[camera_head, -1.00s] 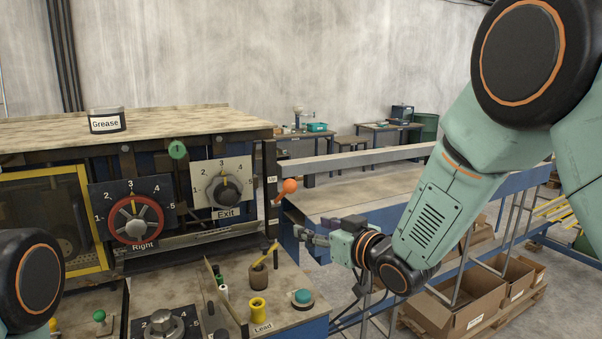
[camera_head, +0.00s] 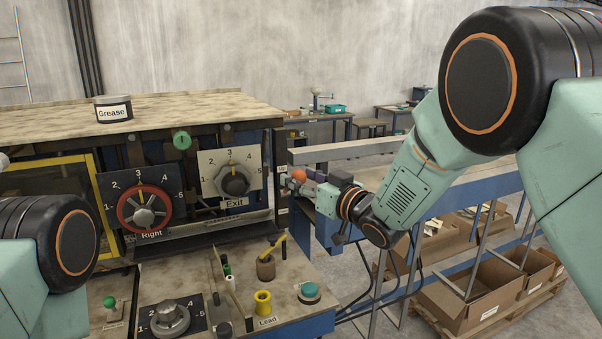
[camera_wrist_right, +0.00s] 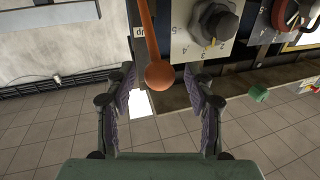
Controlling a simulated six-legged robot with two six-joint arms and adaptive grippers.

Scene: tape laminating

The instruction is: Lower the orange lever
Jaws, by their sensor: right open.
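The orange lever (camera_head: 299,175) sticks out at the right end of the machine's front panel, beside the Exit dial. Its round knob and part of its shaft (camera_wrist_right: 148,35) show large in the right wrist view. My right gripper (camera_head: 301,187) is at the knob, partly overlapping it in the head view. In the right wrist view the two fingers (camera_wrist_right: 158,88) are open, one on each side of the knob, with visible gaps and no clear contact. My left gripper is out of view.
The Exit dial (camera_head: 234,182) is left of the lever, and the red Right dial (camera_head: 144,210) is farther left. A blue-framed conveyor (camera_head: 465,197) runs off to the right.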

